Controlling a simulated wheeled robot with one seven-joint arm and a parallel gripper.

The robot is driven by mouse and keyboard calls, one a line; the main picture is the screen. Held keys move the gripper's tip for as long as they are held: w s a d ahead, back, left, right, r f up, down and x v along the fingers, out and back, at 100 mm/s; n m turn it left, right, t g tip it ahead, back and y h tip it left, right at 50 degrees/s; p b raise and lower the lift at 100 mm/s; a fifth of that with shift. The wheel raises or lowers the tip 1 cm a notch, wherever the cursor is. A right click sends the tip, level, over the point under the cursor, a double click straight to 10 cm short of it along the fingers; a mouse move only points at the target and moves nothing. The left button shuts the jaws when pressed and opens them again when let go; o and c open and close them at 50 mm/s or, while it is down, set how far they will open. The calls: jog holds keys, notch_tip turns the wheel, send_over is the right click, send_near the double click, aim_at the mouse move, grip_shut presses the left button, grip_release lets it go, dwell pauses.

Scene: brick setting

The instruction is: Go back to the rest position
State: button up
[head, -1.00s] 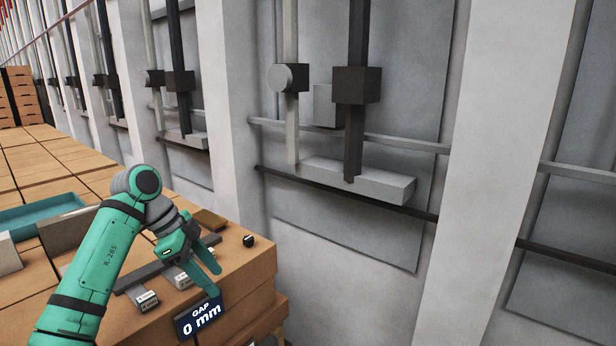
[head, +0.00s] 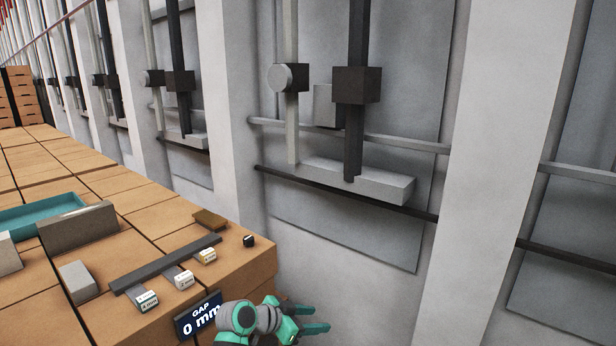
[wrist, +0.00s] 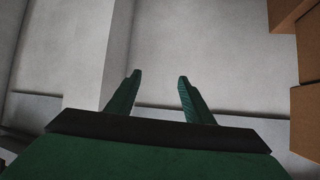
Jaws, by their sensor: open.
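My gripper (head: 322,320) is low at the bottom of the head view, to the right of the brick stack's front corner. Its two green fingers point right and stand apart. In the wrist view, my gripper (wrist: 158,82) is open, with nothing between its fingers. Grey wall and floor show beyond the fingertips. Most of my arm is out of the head view.
A grey panelled wall (head: 340,235) stands behind.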

jog(key=s+d+f+n+t, duration=0.5)
jog(key=s+d+f+n, duration=0.15)
jog(key=d+f, duration=0.45)
jog(key=s+a+f+n+t+y, duration=0.1)
jog(key=s+f+n+y, duration=0.25)
jog(key=s, duration=0.45)
jog(key=s+a+f+n+t+y, duration=0.1)
jog(key=s+f+n+y, duration=0.1)
jog(key=s+f, duration=0.5)
jog(key=s+a+r+n+y, duration=0.1)
jog(key=s+a+y, duration=0.15)
jog(key=s, duration=0.75)
jog(key=s+a+r+n+y, duration=0.1)
jog(key=s+a+r, duration=0.15)
jog(key=s, duration=0.75)
jog(key=s+a+r+m+t, duration=0.1)
jog(key=s+a+r+m, duration=0.1)
jog(key=s+a+r, duration=0.3)
jog(key=s+r, duration=0.4)
jog(key=s, duration=0.4)
jog(key=shift+a+r+m+t, duration=0.2)
jog(key=shift+m+t, duration=0.1)
jog(key=shift+t, duration=0.1)
